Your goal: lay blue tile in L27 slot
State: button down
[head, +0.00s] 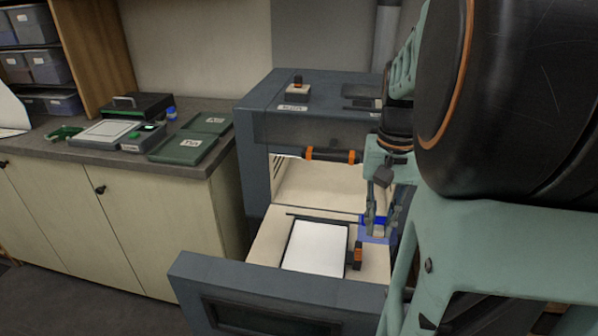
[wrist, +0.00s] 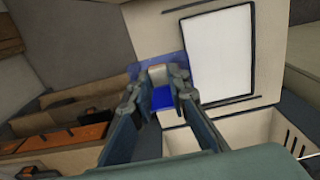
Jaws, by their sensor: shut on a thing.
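My gripper (head: 379,212) points down over the right part of the pulled-out drawer, beside the white panel. It is shut on the blue tile (head: 368,237), which shows below and around the fingertips. In the wrist view the blue tile (wrist: 163,98) appears bright blue between the fingers of my gripper (wrist: 157,76), with a paler blue part behind them. A small pale block sits between the fingertips. I cannot tell whether the tile touches the drawer floor. No L27 label is readable, so I cannot tell which place is that slot.
The white panel (head: 316,248) lies in a dark frame in the drawer, with an orange and black knob (head: 357,255) at its right. The drawer front (head: 275,290) and the grey cabinet (head: 254,175) bound the space. Green labelled trays (head: 184,147) lie on the left counter.

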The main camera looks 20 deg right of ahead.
aim_at(379, 226)
jog(key=shift+r, duration=0.35)
jog(key=shift+r+p, duration=2.2)
jog(key=shift+r, duration=0.25)
